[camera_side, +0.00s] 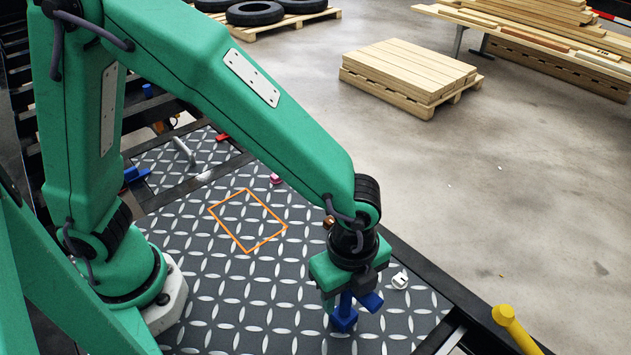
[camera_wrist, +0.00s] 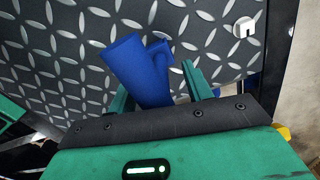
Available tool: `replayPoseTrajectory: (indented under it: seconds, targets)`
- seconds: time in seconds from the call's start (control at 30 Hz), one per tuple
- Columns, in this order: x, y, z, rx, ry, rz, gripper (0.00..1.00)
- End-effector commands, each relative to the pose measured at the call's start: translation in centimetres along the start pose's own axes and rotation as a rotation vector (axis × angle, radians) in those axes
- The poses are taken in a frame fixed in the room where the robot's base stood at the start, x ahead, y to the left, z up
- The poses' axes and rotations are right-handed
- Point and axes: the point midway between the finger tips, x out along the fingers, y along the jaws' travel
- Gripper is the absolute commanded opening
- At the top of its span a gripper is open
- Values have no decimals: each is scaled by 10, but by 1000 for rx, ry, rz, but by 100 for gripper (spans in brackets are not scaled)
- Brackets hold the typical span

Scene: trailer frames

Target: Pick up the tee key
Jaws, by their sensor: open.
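The blue tee key (camera_side: 344,318) is a thick piece with a crossing part, on the diamond-plate deck under my gripper (camera_side: 350,298). In the wrist view the tee key (camera_wrist: 140,70) lies between the two green fingers of my gripper (camera_wrist: 157,88), tilted, with its lower end hidden behind the gripper body. My gripper is open around it. I cannot tell whether either finger touches it.
A small white slotted piece (camera_side: 400,280) lies right of my gripper. An orange rectangle outline (camera_side: 248,251) marks the deck, with a small pink piece (camera_side: 276,179) beyond it. A grey bar (camera_side: 184,151) lies farther back. A yellow post (camera_side: 512,324) stands at right.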

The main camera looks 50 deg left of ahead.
Motion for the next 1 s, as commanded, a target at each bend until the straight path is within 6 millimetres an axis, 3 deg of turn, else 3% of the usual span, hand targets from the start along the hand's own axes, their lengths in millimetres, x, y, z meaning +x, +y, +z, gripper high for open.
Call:
replayPoseTrajectory:
  seconds: [0.47, 0.7, 1.0]
  targets:
    - [0, 0, 0, 0, 0, 0, 50]
    - [0, 0, 0, 0, 0, 0, 3]
    - [0, 0, 0, 0, 1, -1, 0]
